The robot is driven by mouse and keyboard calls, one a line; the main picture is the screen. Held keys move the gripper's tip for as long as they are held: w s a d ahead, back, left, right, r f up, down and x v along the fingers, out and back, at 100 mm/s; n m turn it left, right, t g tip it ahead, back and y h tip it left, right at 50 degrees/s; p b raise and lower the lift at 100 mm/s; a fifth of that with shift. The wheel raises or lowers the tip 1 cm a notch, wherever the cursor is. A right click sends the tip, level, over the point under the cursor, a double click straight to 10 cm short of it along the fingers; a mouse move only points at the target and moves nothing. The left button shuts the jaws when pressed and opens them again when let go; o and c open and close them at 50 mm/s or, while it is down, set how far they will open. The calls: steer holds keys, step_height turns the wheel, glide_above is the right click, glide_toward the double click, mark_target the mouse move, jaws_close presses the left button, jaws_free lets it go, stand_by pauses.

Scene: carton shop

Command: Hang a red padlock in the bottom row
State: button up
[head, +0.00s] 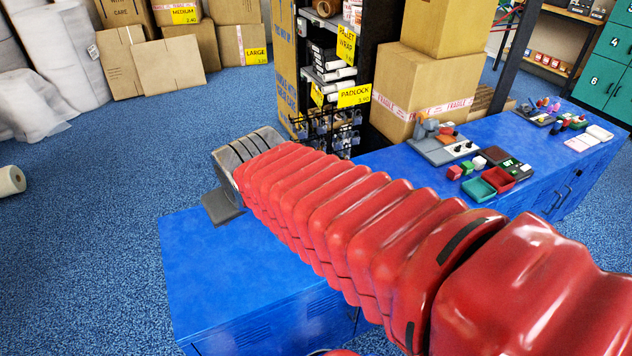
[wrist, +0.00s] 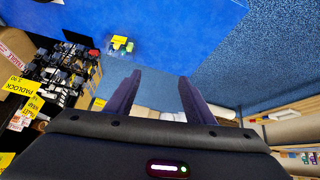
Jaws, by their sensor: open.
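My gripper (wrist: 158,85) is open in the wrist view, with two dark fingers apart and nothing between them. A dark wire rack of padlocks (head: 338,131) stands beyond the blue bench, under a yellow PADLOCK sign (head: 354,96). The padlocks look grey or dark and are too small to tell apart. The rack (wrist: 64,78) shows at left in the wrist view, apart from my fingers. A small red patch (wrist: 94,52) shows beside it; I cannot tell whether it is a padlock.
The blue bench (head: 200,285) lies under my arm. A small yellow-green item (wrist: 121,43) lies on blue in the wrist view. A second blue bench (head: 400,160) carries trays and small coloured boxes. Cartons (head: 425,85) stand right of the rack.

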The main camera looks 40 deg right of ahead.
steer(key=w+d+f+t+h, duration=0.1)
steer(key=w+d+f, duration=0.2)
steer(key=w+d, duration=0.35)
steer(key=w+d+f+m+t+h, duration=0.1)
steer(key=w+d+f, duration=0.2)
steer(key=w+d, duration=0.3)
steer(key=w+d+f+t, duration=0.1)
steer(key=w+d+f, duration=0.1)
steer(key=w+d, duration=0.45)
steer(key=d+f+t, duration=0.1)
steer(key=d+f, duration=0.4)
steer(key=f, duration=0.1)
steer(key=d+f+t, duration=0.1)
steer(key=d+f, duration=0.5)
steer(key=d+f+m, duration=0.1)
steer(key=d+f, duration=0.4)
steer(key=f, duration=0.1)
steer(key=shift+s+d+f+t, duration=0.35)
steer(key=shift+t, duration=0.05)
steer(key=shift+x, duration=4.95)
steer(key=shift+c, duration=0.2)
